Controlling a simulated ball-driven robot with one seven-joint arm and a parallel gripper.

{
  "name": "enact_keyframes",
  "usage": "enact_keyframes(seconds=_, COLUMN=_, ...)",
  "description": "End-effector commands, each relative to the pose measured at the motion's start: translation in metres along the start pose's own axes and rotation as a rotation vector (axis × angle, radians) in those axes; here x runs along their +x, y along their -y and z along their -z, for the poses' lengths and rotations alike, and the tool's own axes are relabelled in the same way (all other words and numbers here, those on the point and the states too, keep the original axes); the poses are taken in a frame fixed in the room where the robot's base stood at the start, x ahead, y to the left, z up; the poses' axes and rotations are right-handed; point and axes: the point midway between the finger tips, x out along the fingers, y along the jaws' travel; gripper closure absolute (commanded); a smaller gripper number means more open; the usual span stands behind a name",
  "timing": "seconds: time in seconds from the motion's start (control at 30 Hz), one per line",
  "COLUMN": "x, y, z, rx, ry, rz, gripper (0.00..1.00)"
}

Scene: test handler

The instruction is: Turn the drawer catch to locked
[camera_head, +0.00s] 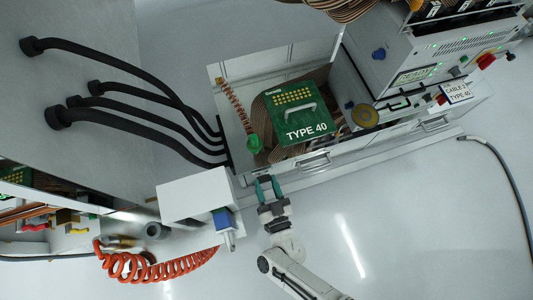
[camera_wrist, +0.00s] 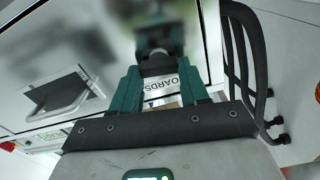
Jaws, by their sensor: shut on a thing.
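My gripper (camera_head: 265,182) is at the white bench front in the head view, left of a metal drawer handle (camera_head: 315,163). In the wrist view its green fingers (camera_wrist: 157,50) come together at the drawer front. They are shut on a small dark and grey piece, the drawer catch (camera_wrist: 155,60). The fingers hide most of the catch, and its turn angle cannot be told. A label reading "BOARDS" (camera_wrist: 160,86) shows on the front between the fingers. The drawer handle also shows at the left of the wrist view (camera_wrist: 65,100).
A white box (camera_head: 190,197) with a blue part stands left of my gripper. Black hoses (camera_head: 150,90) and an orange coiled hose (camera_head: 150,268) lie left.

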Motion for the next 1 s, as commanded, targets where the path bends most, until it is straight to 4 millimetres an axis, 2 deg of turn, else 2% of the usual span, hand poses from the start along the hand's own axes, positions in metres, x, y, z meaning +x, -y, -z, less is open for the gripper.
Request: enact_keyframes(seconds=1.0, x=-0.0006, y=-0.0043, z=-0.0027, rx=0.949, ry=0.001, rz=-0.002, gripper=0.86)
